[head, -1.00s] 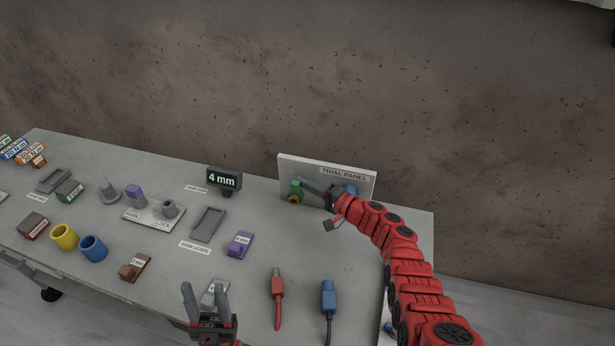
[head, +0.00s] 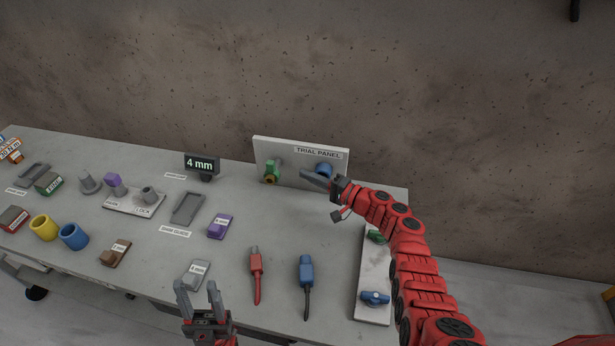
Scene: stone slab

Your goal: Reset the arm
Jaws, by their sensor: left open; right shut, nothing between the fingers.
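My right arm reaches in from the right, and my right gripper (head: 316,178) is shut and empty. It hovers in front of the white trial panel (head: 262,148), near the blue fitting (head: 323,170) and apart from the green fitting (head: 272,170). My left gripper (head: 197,287) is at the bottom edge of the view. Its two fingers point up and stand apart, with nothing between them.
A red-handled tool (head: 256,270) and a blue one (head: 306,270) lie in the middle. A white plate (head: 371,285) with a green and a blue part lies under my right arm. A 4 mm display (head: 202,165), a purple block (head: 220,226) and blue (head: 74,237) and yellow rings stand left.

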